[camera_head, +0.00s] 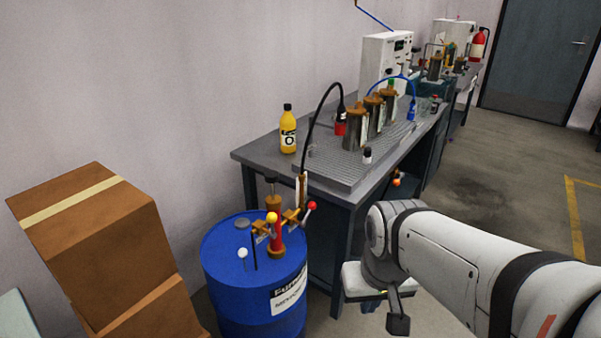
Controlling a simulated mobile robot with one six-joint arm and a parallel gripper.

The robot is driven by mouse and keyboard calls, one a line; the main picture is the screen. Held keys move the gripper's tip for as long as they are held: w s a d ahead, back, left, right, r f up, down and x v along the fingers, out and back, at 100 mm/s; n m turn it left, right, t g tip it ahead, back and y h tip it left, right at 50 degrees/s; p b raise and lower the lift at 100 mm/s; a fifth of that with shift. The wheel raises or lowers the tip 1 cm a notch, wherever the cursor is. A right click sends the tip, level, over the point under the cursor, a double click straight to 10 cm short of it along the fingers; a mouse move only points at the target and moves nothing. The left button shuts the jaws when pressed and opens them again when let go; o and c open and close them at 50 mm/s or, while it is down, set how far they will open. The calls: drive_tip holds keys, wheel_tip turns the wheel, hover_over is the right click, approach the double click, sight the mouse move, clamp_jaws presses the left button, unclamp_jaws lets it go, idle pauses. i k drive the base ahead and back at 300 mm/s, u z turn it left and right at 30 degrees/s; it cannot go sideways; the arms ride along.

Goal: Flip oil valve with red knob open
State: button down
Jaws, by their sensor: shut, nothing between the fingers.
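A red knob (310,206) sits at the end of a short lever on a brass valve (292,216), on the right side of the pump fittings above the blue drum (228,290). A yellow knob (272,217) is on the left valve next to it. A red pump body (276,238) stands between the brass parts on the drum top. My gripper (397,322) hangs low to the right of the drum, shut and empty, well apart from the red knob. Its fingertips are small and dark, and part of the wrist hides behind my arm.
A grey workbench (262,160) stands behind the drum, with a yellow bottle (288,130) and several metal cylinders on it. A black hose (318,110) arches from the valve side to the bench. Cardboard boxes (100,235) are stacked at the left. Open floor lies at the right.

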sight(312, 205)
drive_tip(key=u, duration=0.5)
drive_tip(key=i, duration=1)
drive_tip(key=z, duration=0.35)
